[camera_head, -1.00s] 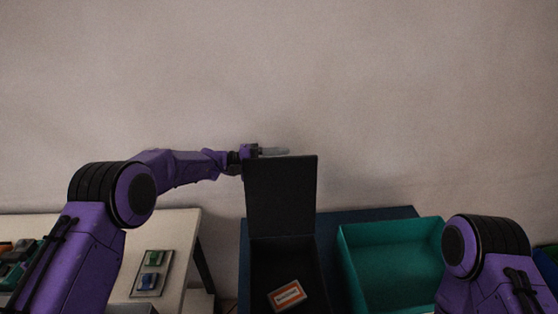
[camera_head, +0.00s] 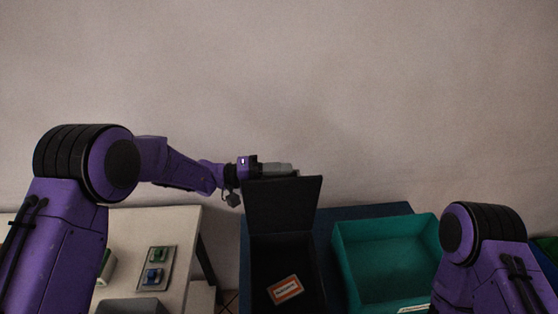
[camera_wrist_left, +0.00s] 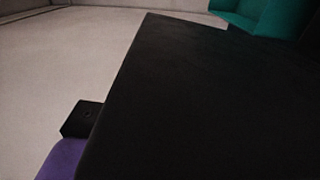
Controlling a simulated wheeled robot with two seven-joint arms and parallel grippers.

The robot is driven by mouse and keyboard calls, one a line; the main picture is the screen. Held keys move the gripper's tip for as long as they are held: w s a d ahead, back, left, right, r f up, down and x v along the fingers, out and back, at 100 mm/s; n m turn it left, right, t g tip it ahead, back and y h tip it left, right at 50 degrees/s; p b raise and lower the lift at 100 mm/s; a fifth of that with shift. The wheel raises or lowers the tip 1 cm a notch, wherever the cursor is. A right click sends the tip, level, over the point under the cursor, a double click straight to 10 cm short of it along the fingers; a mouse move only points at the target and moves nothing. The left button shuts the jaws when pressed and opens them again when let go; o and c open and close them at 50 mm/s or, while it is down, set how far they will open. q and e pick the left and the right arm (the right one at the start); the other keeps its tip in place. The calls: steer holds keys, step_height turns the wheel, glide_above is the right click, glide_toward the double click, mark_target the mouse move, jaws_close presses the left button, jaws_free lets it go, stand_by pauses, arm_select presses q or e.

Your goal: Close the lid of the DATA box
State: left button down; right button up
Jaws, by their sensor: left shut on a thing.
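The black box (camera_head: 256,272) stands open in the head view, with its lid (camera_head: 281,205) raised at the back, roughly upright. No DATA lettering is readable on it. A card with an orange-edged label (camera_head: 285,289) lies inside the box. My left gripper (camera_head: 278,169) is at the lid's upper edge, reaching in from the left, and is shut on the lid. In the left wrist view the dark lid (camera_wrist_left: 200,100) fills most of the picture and hides the fingertips. My right arm shows at the lower right of the head view, but its gripper is out of view.
A teal open bin (camera_head: 385,255) stands right of the box, on the same blue surface (camera_head: 385,211). A white table (camera_head: 185,225) at the left holds a small tray (camera_head: 154,268) with green and blue parts. The wall behind is bare.

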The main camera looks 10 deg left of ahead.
arm_select(q)
steer(key=shift+s+d+m, duration=0.2)
steer(key=shift+s+m, duration=0.25)
steer(key=shift+s, duration=0.4)
steer(key=shift+s+d+m, duration=0.15)
steer(key=shift+s+m, duration=0.35)
steer(key=shift+s, duration=0.4)
steer(key=shift+s+d+m, duration=0.2)
steer(key=shift+s+m, duration=0.25)
steer(key=shift+s, duration=0.4)
steer(key=c, duration=1)
jaws_free()
steer(key=shift+f, duration=0.1)
steer(key=shift+o, duration=0.2)
steer(key=shift+a, duration=0.1)
steer(key=s+a+b, duration=0.2)
steer(key=a+b, duration=0.1)
steer(key=a, duration=0.7)
steer(key=shift+a+b, duration=0.15)
steer(key=shift+b, duration=0.15)
